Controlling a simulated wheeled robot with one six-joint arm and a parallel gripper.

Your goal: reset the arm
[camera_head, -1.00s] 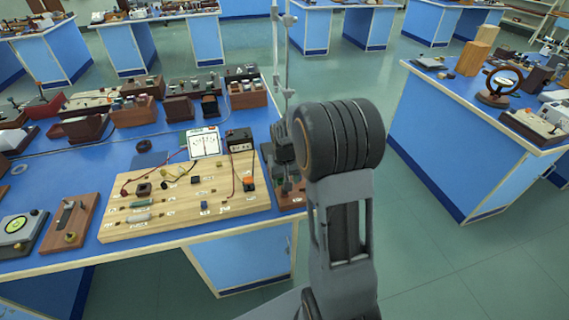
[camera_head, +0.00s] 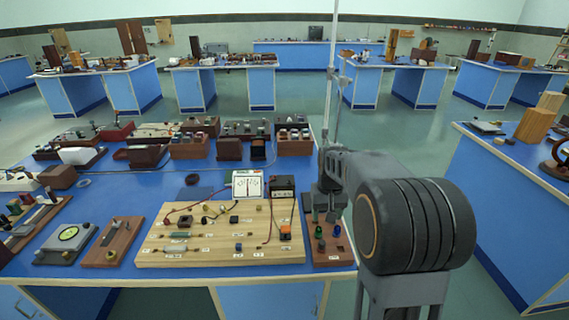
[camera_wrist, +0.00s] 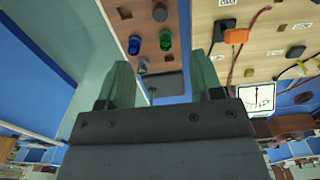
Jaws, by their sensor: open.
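My arm stands at the right of the head view, its thick dark joint in front. My gripper (camera_head: 324,202) is at the far end of the arm, over the right end of the near bench. In the wrist view my gripper (camera_wrist: 165,85) shows two green fingers spread apart with nothing held between them. Beyond the fingers is a small brown board (camera_head: 328,254) with a green and a blue lamp; it also shows in the wrist view (camera_wrist: 145,15). I cannot tell how high the fingers are above it.
A wooden circuit board (camera_head: 215,252) with wires and a white meter (camera_head: 247,184) lies left of my gripper. Several wooden boxes line the blue bench (camera_head: 110,205). A metal stand rod (camera_head: 331,75) rises beside the gripper. Another bench (camera_head: 500,210) is at right, with floor between.

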